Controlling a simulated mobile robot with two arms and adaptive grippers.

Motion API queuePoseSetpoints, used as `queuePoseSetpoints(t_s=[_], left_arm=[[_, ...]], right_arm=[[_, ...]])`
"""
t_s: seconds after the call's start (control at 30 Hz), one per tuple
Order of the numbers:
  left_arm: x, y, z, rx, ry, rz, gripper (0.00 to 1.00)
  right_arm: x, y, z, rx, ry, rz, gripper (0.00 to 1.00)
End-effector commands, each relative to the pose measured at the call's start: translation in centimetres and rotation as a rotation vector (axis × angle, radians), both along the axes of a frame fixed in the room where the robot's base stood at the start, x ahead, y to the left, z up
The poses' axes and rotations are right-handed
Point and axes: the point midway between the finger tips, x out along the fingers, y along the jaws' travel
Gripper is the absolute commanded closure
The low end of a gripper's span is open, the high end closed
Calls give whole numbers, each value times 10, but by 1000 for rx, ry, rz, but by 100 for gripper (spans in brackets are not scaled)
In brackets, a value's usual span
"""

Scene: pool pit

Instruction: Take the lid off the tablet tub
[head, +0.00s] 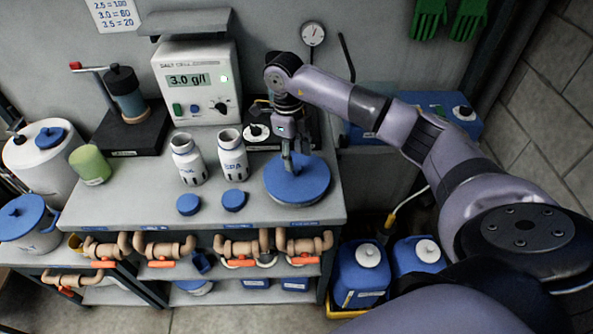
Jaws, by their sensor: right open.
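A round blue lid (285,189) lies flat at the right end of the bench top, with no tub wall showing beneath it. My right gripper (297,164) points down over the middle of this lid. Its fingers are open, and they hide the lid's centre, so I cannot tell whether they touch it. A white tub (38,240) with a blue knobbed lid (20,216) on it stands at the lower left. I cannot tell from its marking whether it is the tablet tub. My left gripper is not in view.
Two white bottles (188,165) (232,160) and two blue caps (189,204) (234,200) stand left of my right gripper. A salt meter (198,90) stands behind. Valve pipes (240,247) run along the bench front. The bench's front left is clear.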

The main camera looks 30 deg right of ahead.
Motion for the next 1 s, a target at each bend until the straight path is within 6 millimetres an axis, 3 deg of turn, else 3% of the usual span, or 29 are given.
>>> queuePoseSetpoints(t_s=[0.1,0.27,0.53,1.0], left_arm=[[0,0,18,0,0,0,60],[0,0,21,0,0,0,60],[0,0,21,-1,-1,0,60],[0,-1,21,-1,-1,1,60]], right_arm=[[-1,3,-15,1,7,0,54],[-3,1,-36,0,4,0,54],[-2,1,-41,0,1,0,54],[-2,1,-41,0,1,0,85]])
